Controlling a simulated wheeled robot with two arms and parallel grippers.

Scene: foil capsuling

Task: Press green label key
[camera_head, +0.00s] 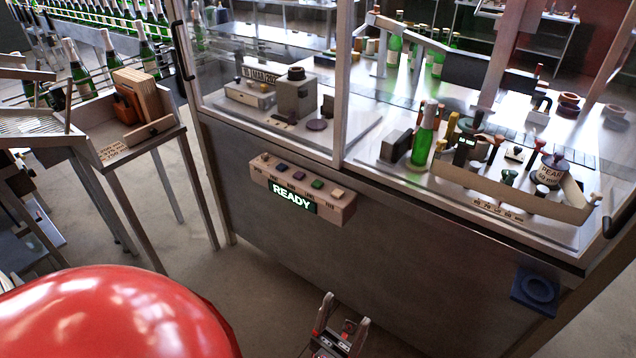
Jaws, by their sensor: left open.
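The key panel (300,199) is a pale box on the front of the grey machine cabinet, with a row of several small coloured keys on top. The green key (317,184) is second from the right end, between a purple key (299,175) and a tan key (337,193). Small labels under the keys are too small to read surely. A lit display (292,197) below reads READY. My left gripper (342,322) is at the bottom edge, open with nothing visible between its fingers, apart from the panel and below it in the picture. My right gripper is not in view.
Glass panes (262,70) rise above the cabinet (400,250), enclosing green bottles (424,135) and tools. A blue pad (536,288) is on the cabinet's right front. A side stand (128,150) with cards is at left. The space before the panel looks clear.

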